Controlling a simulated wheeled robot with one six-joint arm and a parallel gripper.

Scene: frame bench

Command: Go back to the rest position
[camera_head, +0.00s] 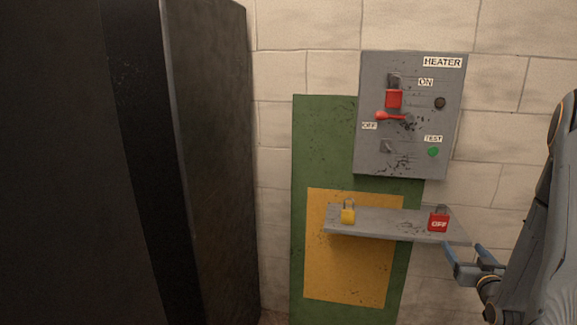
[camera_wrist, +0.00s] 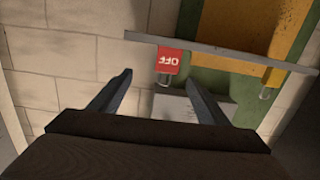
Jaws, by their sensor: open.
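My gripper (camera_head: 474,265) is at the lower right of the head view, beside and slightly below the right end of the grey shelf (camera_head: 385,224). In the wrist view my gripper (camera_wrist: 160,85) shows its two fingers spread apart with nothing between them. A red padlock marked OFF (camera_head: 438,221) stands on the shelf's right end; in the wrist view this red padlock (camera_wrist: 169,61) appears upside down beyond the fingertips, apart from them. A yellow padlock (camera_head: 348,214) stands near the shelf's left end.
A grey HEATER box (camera_head: 410,130) with a red lever handle (camera_head: 392,116) and a green TEST button (camera_head: 433,152) hangs above the shelf. Behind are a green panel (camera_head: 312,150) and a yellow panel (camera_head: 350,270) on a block wall. A dark cabinet (camera_head: 210,150) fills the left.

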